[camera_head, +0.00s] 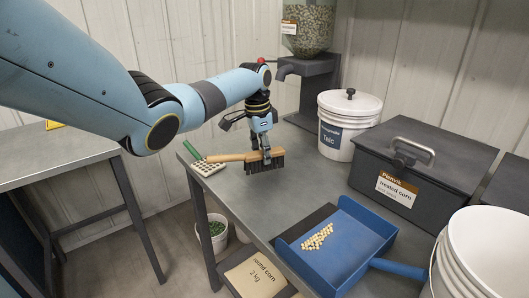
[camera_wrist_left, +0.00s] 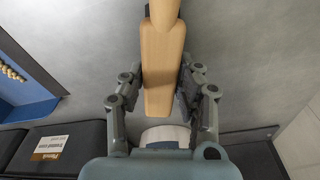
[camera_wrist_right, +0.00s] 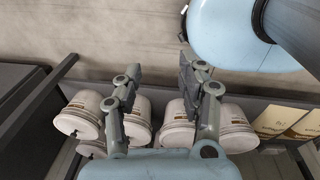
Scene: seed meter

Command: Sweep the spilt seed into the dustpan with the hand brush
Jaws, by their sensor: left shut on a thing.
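The hand brush (camera_head: 230,157) has a wooden handle and dark bristles (camera_head: 265,166). My left gripper (camera_head: 262,152) is shut on its wooden part and holds it over the table's left part, bristles down; I cannot tell whether they touch the table. The wood also shows between the fingers in the left wrist view (camera_wrist_left: 163,75). The blue dustpan (camera_head: 345,262) lies at the table's front, its handle to the right. Pale yellow seed (camera_head: 318,237) lies in a cluster inside it. I see no loose seed on the table. My right gripper (camera_wrist_right: 162,75) is open and empty, outside the head view.
A white talc bucket (camera_head: 349,128), a dark lidded treated corn box (camera_head: 420,178) and a seed hopper (camera_head: 308,30) stand at the back. A large white bucket (camera_head: 488,255) stands at front right. The middle table (camera_head: 310,180) is clear.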

